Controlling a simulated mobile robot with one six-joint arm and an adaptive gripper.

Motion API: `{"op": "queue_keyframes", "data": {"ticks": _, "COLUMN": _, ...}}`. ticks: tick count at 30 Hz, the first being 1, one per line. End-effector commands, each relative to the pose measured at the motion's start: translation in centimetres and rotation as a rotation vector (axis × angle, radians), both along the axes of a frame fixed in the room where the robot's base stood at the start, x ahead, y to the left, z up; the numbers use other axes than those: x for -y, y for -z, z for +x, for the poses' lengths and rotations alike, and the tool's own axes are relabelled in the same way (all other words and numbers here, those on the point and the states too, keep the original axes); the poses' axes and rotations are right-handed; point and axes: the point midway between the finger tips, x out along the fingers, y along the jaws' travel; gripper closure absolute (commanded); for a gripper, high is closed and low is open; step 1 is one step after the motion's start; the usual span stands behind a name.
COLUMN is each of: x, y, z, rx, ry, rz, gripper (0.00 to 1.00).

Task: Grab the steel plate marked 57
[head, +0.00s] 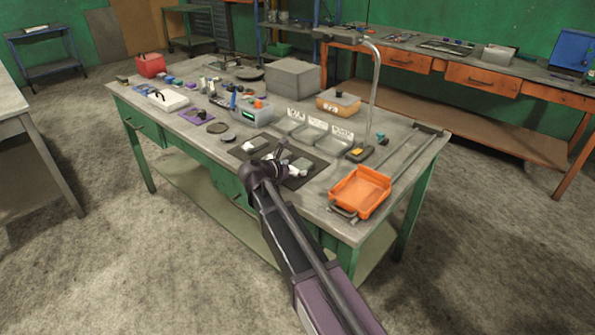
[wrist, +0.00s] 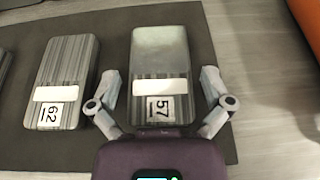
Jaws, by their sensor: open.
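The steel plate marked 57 (wrist: 160,62) lies on a dark mat in the wrist view, with a pale strip and its number label at the near end. My gripper (wrist: 160,84) is open, with one finger on each side of the plate's near part. I cannot tell whether the fingers touch its sides. A plate marked 62 (wrist: 63,75) lies to the left, apart from my gripper. In the head view my gripper (head: 283,150) is over the dark mat (head: 244,152) on the green-legged workbench, and my arm hides part of the plates.
An orange tray (head: 360,190) stands at the right end of the bench. Grey trays with label cards (head: 318,122) and a lamp with a bent pole (head: 376,95) are behind the mat. Two dark discs (head: 217,127) lie left of it. Another grey piece shows at the wrist view's left edge.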

Motion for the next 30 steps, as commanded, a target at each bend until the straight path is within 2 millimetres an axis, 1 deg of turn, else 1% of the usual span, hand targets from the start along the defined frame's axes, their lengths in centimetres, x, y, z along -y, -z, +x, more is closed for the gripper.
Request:
{"op": "queue_keyframes", "data": {"ticks": 14, "x": -0.15, "y": -0.04, "z": -0.07, "rx": 0.0, "ry": -0.002, "rz": 0.0, "gripper": 0.0}}
{"op": "queue_keyframes", "data": {"ticks": 15, "x": -0.14, "y": -0.04, "z": -0.06, "rx": 0.0, "ry": -0.002, "rz": 0.0, "gripper": 0.12}}
{"op": "queue_keyframes", "data": {"ticks": 17, "x": -0.14, "y": -0.04, "z": -0.06, "rx": 0.0, "ry": -0.002, "rz": 0.0, "gripper": 0.3}}
{"op": "queue_keyframes", "data": {"ticks": 18, "x": -0.14, "y": -0.04, "z": -0.06, "rx": 0.0, "ry": -0.002, "rz": 0.0, "gripper": 0.42}}
{"op": "queue_keyframes", "data": {"ticks": 20, "x": -0.14, "y": -0.04, "z": -0.06, "rx": 0.0, "ry": -0.002, "rz": 0.0, "gripper": 0.59}}
{"op": "queue_keyframes", "data": {"ticks": 21, "x": -0.14, "y": -0.04, "z": -0.06, "rx": 0.0, "ry": -0.002, "rz": 0.0, "gripper": 0.71}}
{"op": "queue_keyframes", "data": {"ticks": 22, "x": -0.14, "y": -0.04, "z": -0.06, "rx": 0.0, "ry": -0.002, "rz": 0.0, "gripper": 0.8}}
{"op": "queue_keyframes", "data": {"ticks": 23, "x": -0.13, "y": -0.04, "z": -0.05, "rx": 0.0, "ry": -0.002, "rz": 0.0, "gripper": 0.81}}
{"op": "queue_keyframes", "data": {"ticks": 30, "x": -0.11, "y": -0.11, "z": -0.04, "rx": 0.001, "ry": -0.002, "rz": -0.002, "gripper": 0.81}}
